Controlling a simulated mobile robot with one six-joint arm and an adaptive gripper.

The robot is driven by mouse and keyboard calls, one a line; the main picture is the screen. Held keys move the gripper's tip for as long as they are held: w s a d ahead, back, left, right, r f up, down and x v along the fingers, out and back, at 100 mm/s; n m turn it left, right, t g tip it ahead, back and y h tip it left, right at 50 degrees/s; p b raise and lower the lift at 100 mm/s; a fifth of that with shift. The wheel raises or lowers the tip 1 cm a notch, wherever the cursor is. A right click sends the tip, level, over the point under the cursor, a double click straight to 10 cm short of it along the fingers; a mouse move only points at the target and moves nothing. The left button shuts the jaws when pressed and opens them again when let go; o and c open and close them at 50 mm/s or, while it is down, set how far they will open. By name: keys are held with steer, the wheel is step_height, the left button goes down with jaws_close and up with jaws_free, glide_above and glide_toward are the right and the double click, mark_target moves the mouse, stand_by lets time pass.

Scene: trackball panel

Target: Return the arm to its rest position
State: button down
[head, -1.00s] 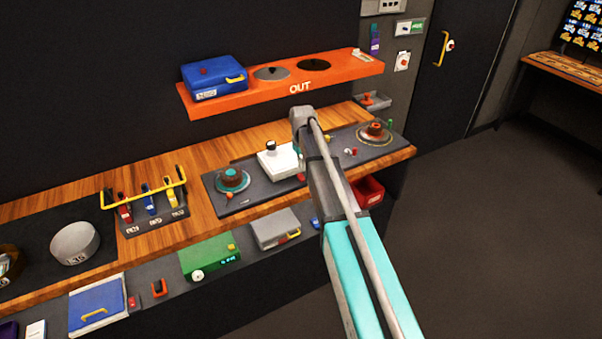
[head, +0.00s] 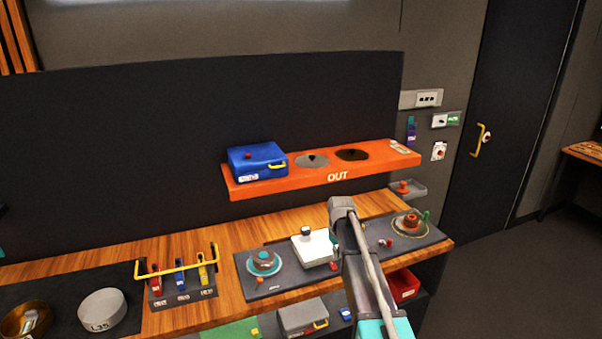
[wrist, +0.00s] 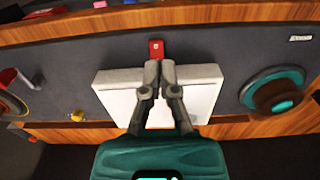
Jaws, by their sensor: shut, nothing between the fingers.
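My arm (head: 370,280) reaches up from the bottom right of the head view, over the front edge of the wooden bench. In the wrist view my gripper (wrist: 160,68) has its two fingers together with nothing between them. It is over a white box (wrist: 118,96) on the grey panel, with its tips near a small red block (wrist: 156,48). I cannot tell whether the tips touch anything. In the head view the white box (head: 311,246) has a dark knob on top, and the arm hides the gripper's fingertips.
The grey panel (head: 290,276) also holds a teal-ringed dial (head: 264,262) on the left and a copper-coloured one (head: 411,223) on the right. An orange shelf (head: 315,187) with a blue case (head: 257,161) is behind. A yellow rail (head: 177,270) stands left. Open floor lies right.

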steer(key=s+m, duration=0.3)
steer(key=s, duration=2.3)
steer(key=shift+s+d, duration=0.15)
steer(key=shift+s, duration=0.2)
